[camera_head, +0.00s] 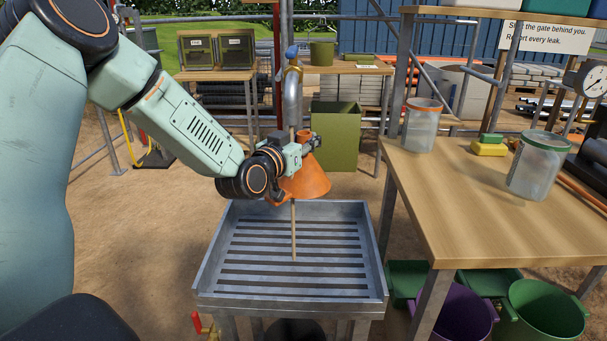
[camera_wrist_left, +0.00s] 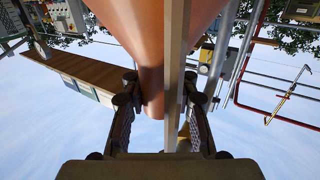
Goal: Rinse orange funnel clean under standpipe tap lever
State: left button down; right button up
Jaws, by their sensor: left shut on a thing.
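The orange funnel (camera_head: 309,181) is upright, wide end down, above the slatted metal basin (camera_head: 211,262). My left gripper (camera_head: 306,146) is shut on its narrow neck. In the left wrist view, the gripper's fingers (camera_wrist_left: 160,97) sit on either side of the funnel's neck (camera_wrist_left: 150,78). My right gripper is out of view.
A wooden table (camera_head: 465,205) at the right holds a clear jar with an orange rim (camera_head: 422,128), a green-rimmed jar (camera_head: 538,168) and a yellow sponge (camera_head: 489,149). Green and purple tubs (camera_head: 458,315) stand below. A green bin (camera_head: 336,140) stands behind the basin.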

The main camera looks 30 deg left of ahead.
pick_arm(q)
jog(key=shift+d, duration=0.15)
jog(key=s+d+r+b, duration=0.1)
jog(key=d+r, duration=0.1)
jog(key=d, duration=1.1)
jog(key=shift+d+b, duration=0.35)
jog(key=shift+d, duration=0.05)
